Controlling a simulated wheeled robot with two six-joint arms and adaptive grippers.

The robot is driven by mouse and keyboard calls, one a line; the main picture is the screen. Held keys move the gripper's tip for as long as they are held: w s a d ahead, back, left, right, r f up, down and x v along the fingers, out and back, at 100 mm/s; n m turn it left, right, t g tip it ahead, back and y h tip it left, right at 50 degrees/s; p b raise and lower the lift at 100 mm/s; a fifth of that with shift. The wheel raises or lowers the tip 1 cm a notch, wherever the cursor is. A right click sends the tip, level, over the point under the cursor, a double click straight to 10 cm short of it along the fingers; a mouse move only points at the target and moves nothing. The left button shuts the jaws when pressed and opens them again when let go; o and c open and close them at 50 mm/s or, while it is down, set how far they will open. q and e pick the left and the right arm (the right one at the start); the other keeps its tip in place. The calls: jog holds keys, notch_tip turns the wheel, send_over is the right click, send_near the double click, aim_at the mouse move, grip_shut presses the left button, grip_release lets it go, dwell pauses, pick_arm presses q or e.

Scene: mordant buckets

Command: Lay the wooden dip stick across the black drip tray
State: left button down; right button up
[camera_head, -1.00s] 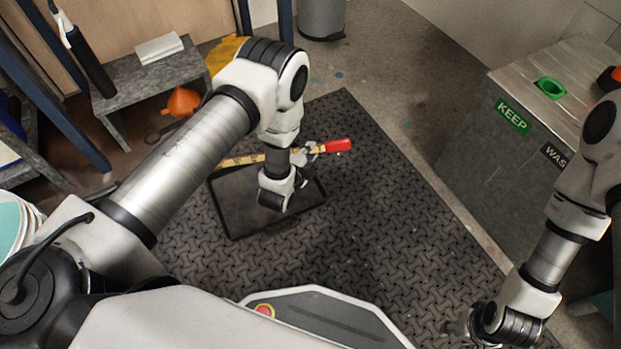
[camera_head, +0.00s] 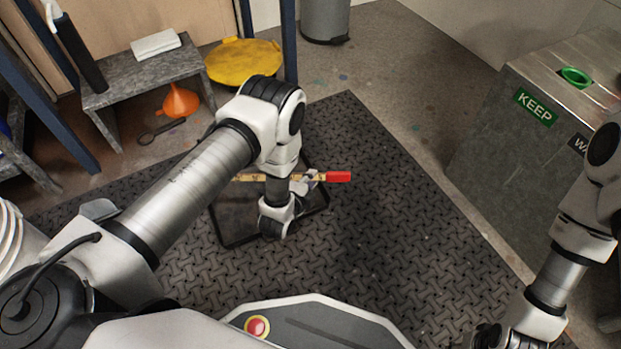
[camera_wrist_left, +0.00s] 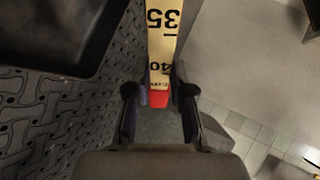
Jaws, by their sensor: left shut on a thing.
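The wooden dip stick is a pale yellow ruled stick (camera_head: 249,178) with a red end (camera_head: 338,177). My left gripper (camera_head: 306,183) is shut on it near the red end and holds it roughly level across the picture. In the left wrist view the stick (camera_wrist_left: 161,45) runs away between the fingers (camera_wrist_left: 158,92). The black drip tray (camera_head: 232,243) lies on the mat below my left arm, which hides much of it. Its corner shows in the wrist view (camera_wrist_left: 75,65), left of the stick. The stick's height above the tray is unclear. My right gripper (camera_head: 488,338) is at the bottom edge, cut off.
A dark textured mat (camera_head: 400,220) covers the floor, with free room right of the tray. A grey bin unit with a KEEP label (camera_head: 535,107) stands at right. A low grey bench (camera_head: 150,72), orange funnel (camera_head: 180,101) and yellow lid (camera_head: 243,62) are behind at left.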

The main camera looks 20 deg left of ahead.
pick_arm(q)
notch_tip(320, 180, down, 7)
jog(key=b, duration=0.4)
jog(key=shift+r, duration=0.15)
pick_arm(e)
jog(key=f, duration=0.2)
jog(key=w+f, duration=0.1)
jog(key=f, duration=0.2)
jog(key=shift+w+f, duration=0.15)
jog(key=shift+w, duration=0.05)
pick_arm(q)
jog(key=c, duration=0.9)
grip_release()
jog(key=shift+c, duration=0.2)
jog(key=shift+s, duration=0.1)
jog(key=v, duration=1.2)
